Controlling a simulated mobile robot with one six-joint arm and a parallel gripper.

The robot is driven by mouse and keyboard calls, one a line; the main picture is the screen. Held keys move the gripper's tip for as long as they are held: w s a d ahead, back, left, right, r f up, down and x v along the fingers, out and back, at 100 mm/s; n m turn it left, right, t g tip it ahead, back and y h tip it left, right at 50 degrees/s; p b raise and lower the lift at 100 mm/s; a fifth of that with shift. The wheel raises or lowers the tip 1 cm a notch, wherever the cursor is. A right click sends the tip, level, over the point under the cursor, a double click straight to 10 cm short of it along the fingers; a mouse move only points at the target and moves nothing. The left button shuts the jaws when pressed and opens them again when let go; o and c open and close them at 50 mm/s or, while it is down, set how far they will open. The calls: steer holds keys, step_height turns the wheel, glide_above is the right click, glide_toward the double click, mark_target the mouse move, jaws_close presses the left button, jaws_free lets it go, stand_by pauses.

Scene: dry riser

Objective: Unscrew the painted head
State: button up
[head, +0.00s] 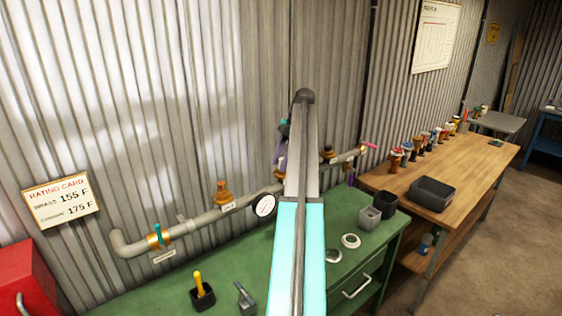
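A grey pipe (205,219) runs along the corrugated wall above the green bench. It carries a brass fitting with a teal upright part (158,235) at the left and a brown-orange head (222,191) further right. A dark-topped brass head (327,154) sits right of my arm, and a brass fitting with a pink handle (366,147) is at the right end. Which head is painted I cannot tell. My arm crosses the middle of the view and covers part of the pipe. My gripper's fingers are not visible. Purple parts show beside the arm, unclear in detail.
A rating card (62,202) hangs at left. The green bench (225,270) holds a black cup with a yellow tool (201,290), pale rings (350,240) and small bins (370,217). The wooden bench (450,170) carries a row of coloured heads and a dark tray (431,193).

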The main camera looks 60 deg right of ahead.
steer(key=shift+d+m, duration=0.1)
steer(key=shift+m, duration=0.2)
steer(key=shift+w+d+m+t+h, duration=0.1)
steer(key=shift+m+t+h, duration=0.35)
steer(key=shift+m, duration=0.85)
steer(key=shift+w+m+t+h, duration=0.1)
steer(key=shift+m+t+h, duration=0.3)
steer(key=shift+m, duration=0.9)
steer(key=shift+s, duration=0.1)
steer(key=m+h, duration=0.1)
steer(key=m, duration=0.1)
steer(key=shift+m, duration=0.4)
steer(key=shift+d+m+t+h, duration=0.1)
steer(key=shift+m+t+h, duration=0.15)
steer(key=shift+m+h, duration=0.8)
steer(key=shift+m+y, duration=0.35)
steer(key=shift+y, duration=0.05)
